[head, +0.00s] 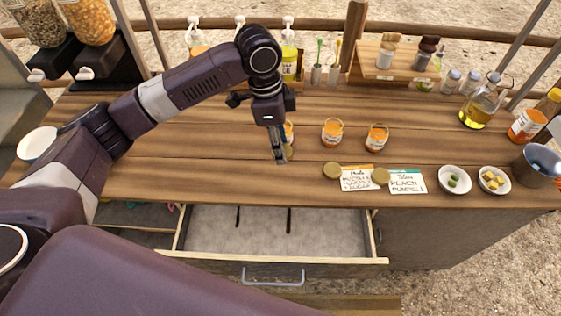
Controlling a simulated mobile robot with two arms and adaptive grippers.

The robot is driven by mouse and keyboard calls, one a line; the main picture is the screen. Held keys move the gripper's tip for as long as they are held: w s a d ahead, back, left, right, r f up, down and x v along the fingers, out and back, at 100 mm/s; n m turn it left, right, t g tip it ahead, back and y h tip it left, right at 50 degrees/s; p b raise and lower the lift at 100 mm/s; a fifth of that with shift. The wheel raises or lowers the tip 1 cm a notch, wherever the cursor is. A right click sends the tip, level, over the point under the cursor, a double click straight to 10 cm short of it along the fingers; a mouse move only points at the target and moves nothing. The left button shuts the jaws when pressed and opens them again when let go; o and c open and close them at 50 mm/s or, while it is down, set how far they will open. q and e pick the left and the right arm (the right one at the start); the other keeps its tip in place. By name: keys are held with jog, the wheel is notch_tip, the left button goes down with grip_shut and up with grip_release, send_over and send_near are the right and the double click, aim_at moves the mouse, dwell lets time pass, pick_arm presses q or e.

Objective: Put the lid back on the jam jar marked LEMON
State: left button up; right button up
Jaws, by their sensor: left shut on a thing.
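Three open jam jars of orange jam stand in a row on the wooden counter: a left jar (289,130) partly hidden by my left gripper, a middle jar (332,132) and a right jar (377,137). Their labels are too small to read, so I cannot tell which is LEMON. My left gripper (279,156) points down in front of the left jar, shut on a gold lid (289,153) that is mostly hidden by the fingers. My right gripper is not in view.
Two note cards, one orange-topped (357,180) and one teal-topped (408,183), lie near the front edge. Two small bowls (455,179) (494,180) stand to the right. An open drawer (275,232) juts out below. Bottles and a rack (395,63) line the back.

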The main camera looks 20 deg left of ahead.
pick_arm(q)
notch_tip(320, 180, up, 10)
jog(key=shift+r+b, duration=0.25)
jog(key=shift+b, duration=0.15)
